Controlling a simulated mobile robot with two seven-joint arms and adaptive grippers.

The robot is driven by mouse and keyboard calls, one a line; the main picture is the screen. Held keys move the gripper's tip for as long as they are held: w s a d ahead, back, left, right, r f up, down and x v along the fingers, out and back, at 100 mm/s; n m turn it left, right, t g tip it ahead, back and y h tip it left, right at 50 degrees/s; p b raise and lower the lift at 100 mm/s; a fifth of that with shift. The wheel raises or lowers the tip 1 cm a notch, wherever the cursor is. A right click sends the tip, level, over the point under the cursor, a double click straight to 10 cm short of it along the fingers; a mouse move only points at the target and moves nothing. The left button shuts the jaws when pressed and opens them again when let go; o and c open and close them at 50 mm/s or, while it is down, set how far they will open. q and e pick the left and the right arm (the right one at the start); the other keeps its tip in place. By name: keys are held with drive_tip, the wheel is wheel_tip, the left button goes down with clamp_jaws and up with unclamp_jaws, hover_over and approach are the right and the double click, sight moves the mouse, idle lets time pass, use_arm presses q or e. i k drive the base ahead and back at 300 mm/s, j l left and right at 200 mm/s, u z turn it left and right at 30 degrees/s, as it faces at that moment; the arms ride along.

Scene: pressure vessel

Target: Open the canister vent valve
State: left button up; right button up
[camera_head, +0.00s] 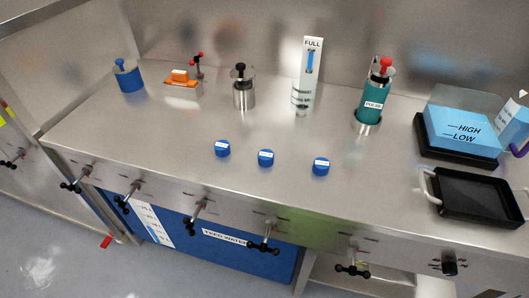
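The canister vent valve carries no label I can read, so I cannot tell which fitting it is. A teal canister (374,103) with a "PULSE" label stands upright in a steel ring at the back right, with a red-knobbed fitting (385,67) on top. A steel canister (244,93) with a black knob (240,71) stands at the back centre. A blue canister (129,78) with a blue knob is at the back left. A small red-handled valve (198,64) stands behind an orange-topped block (180,78). Neither of my grippers is in view.
A clear gauge (306,78) marked "FULL" stands at the back. Blue labelled caps (265,158) sit mid-bench. A blue HIGH/LOW box (463,132) and black tray (476,196) are at right. Black-handled valves (263,246) project from the bench front. The bench's left front is clear.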

sight(353, 270)
drive_tip(key=l+z, duration=0.1)
drive_tip(key=z, duration=0.9)
